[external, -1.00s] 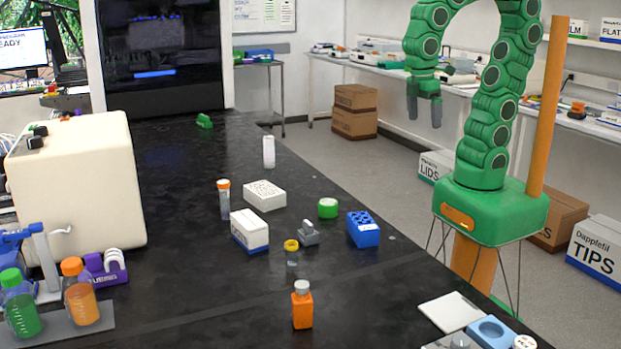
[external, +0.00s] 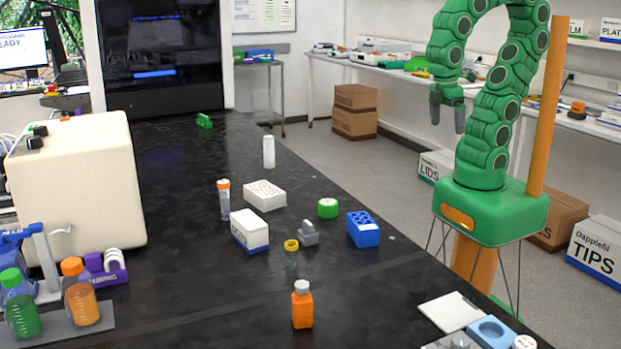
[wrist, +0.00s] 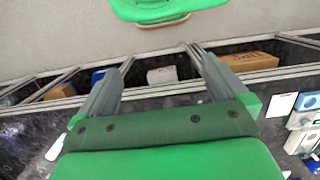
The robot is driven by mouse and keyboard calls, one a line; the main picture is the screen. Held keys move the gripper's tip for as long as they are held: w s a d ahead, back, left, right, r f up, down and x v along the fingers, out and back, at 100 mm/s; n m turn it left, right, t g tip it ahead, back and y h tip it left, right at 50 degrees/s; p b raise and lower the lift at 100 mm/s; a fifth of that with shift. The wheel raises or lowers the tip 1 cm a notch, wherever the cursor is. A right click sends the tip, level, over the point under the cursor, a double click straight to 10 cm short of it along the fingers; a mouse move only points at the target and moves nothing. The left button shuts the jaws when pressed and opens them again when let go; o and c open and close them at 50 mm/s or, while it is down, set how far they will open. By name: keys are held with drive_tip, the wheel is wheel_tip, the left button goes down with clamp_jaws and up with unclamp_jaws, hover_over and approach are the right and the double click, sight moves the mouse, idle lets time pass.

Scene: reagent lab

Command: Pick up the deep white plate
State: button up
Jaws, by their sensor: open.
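A white block-shaped plate with small wells in its top (external: 265,195) lies on the black bench in the external view. In front of it stands a white box with a blue base (external: 250,230); which of the two is the deep white plate I cannot tell for certain. My gripper (external: 447,117) is open and empty, held high to the right of the bench, well away from both. In the wrist view my gripper's fingers (wrist: 158,62) are spread apart with nothing between them, and neither white item can be made out.
Near the plate stand an orange-capped tube (external: 224,200), a white bottle (external: 269,151), a green-lidded jar (external: 328,208), a blue rack (external: 363,229), a grey item (external: 308,233), a yellow-capped vial (external: 291,258) and an orange bottle (external: 302,305). A cream machine (external: 75,185) fills the left.

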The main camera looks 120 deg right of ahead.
drive_tip(key=w+r+n+y, duration=0.25)
drive_tip(key=w+n, duration=0.35)
drive_tip(key=w, duration=1.1)
drive_tip(key=n+t+y, duration=0.1)
drive_tip(key=n+y, duration=0.1)
drive_tip(key=n, duration=1.2)
hover_over(264, 189)
drive_tip(key=d, duration=0.3)
drive_tip(key=f, duration=1.8)
drive_tip(key=shift+w+a+f, duration=0.2)
drive_tip(key=shift+w+f, duration=0.15)
drive_tip(key=shift+f, duration=0.05)
drive_tip(key=shift+d+f, duration=0.1)
drive_tip(key=shift+f, duration=0.25)
drive_tip(key=shift+x, duration=3.65)
drive_tip(key=shift+s, duration=0.1)
drive_tip(key=c, duration=0.8)
